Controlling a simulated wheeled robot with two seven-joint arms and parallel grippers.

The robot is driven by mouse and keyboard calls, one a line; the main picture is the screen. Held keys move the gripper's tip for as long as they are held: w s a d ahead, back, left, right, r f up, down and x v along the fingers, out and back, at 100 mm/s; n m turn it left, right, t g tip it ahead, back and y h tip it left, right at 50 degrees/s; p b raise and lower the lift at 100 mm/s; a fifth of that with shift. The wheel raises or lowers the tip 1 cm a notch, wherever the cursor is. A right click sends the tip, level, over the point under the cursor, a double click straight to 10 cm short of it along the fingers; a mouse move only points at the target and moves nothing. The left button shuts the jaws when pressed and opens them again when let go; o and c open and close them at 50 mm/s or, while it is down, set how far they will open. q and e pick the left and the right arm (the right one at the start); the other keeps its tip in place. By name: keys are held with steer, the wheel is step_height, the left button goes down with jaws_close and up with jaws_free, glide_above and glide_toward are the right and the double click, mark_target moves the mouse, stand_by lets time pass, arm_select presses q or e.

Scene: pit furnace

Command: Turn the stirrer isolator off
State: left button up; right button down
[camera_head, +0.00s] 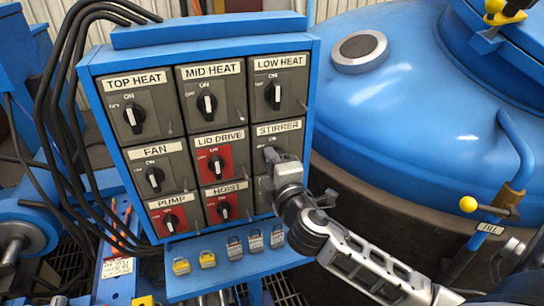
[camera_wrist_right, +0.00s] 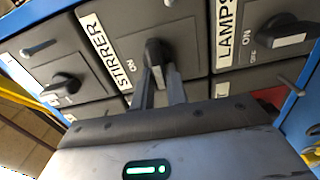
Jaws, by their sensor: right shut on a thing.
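The stirrer isolator (camera_head: 266,141) is a dark grey switch box with a white STIRRER label, in the right column and middle row of a blue panel. My right gripper (camera_head: 271,157) reaches it from the lower right and hides most of its knob in the head view. In the right wrist view, the two fingers of my right gripper (camera_wrist_right: 161,88) are shut on the black stirrer knob (camera_wrist_right: 155,55). The ON mark shows beside the knob; its OFF mark is not readable. My left gripper is not in view.
Other isolators surround it: low heat (camera_head: 279,88) above, lid drive (camera_head: 219,160) to the left, and lamps (camera_wrist_right: 275,35) in the wrist view. Several padlocks (camera_head: 234,249) sit on the ledge below. A blue furnace lid (camera_head: 420,110) stands at right; black cables (camera_head: 50,120) run at left.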

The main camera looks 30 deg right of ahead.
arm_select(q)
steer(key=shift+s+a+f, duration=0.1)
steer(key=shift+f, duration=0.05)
arm_select(e)
steer(key=shift+f+n, duration=0.1)
steer(key=shift+n, duration=0.3)
steer(key=c, duration=1.4)
jaws_free()
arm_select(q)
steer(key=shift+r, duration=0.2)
